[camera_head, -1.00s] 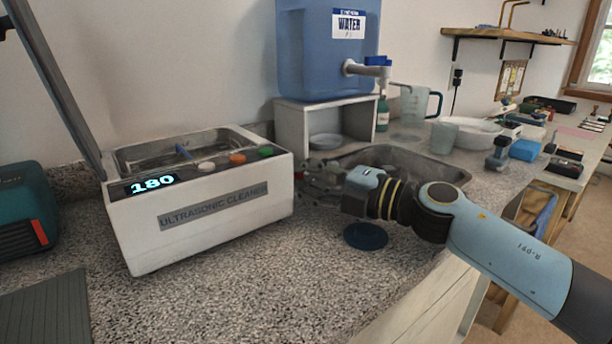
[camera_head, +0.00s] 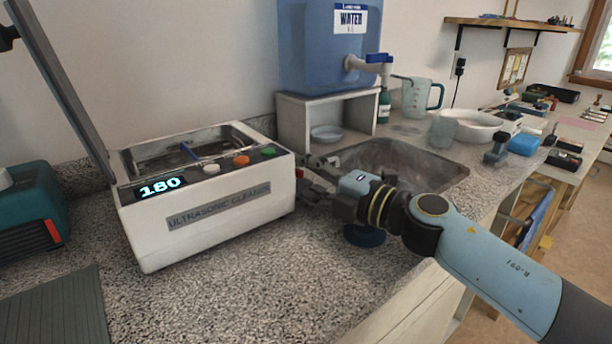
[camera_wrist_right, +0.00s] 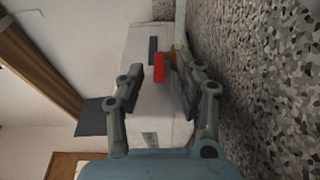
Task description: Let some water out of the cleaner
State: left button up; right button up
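The white ultrasonic cleaner (camera_head: 205,235) stands on the speckled counter at left, its display reading 180. Its tank (camera_head: 190,148) is open at the top. A small red lever (camera_head: 299,173) sticks out of its right end wall; the red lever also shows in the right wrist view (camera_wrist_right: 159,67). My right gripper (camera_head: 316,180) is just beside that wall. In the right wrist view, the right gripper (camera_wrist_right: 155,88) has its fingers spread, one on each side of the lever. I cannot tell whether they touch it. My left gripper is out of view.
A sink (camera_head: 400,160) lies behind my right arm. A dark blue disc (camera_head: 364,236) is on the counter below the gripper. A blue water jug (camera_head: 325,55) stands on a white shelf box (camera_head: 293,128).

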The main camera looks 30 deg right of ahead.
jog(key=shift+s, duration=0.1)
jog(key=v, duration=1.1)
jog(key=shift+s+d, duration=0.15)
jog(key=shift+s, duration=0.2)
jog(key=shift+f, duration=0.1)
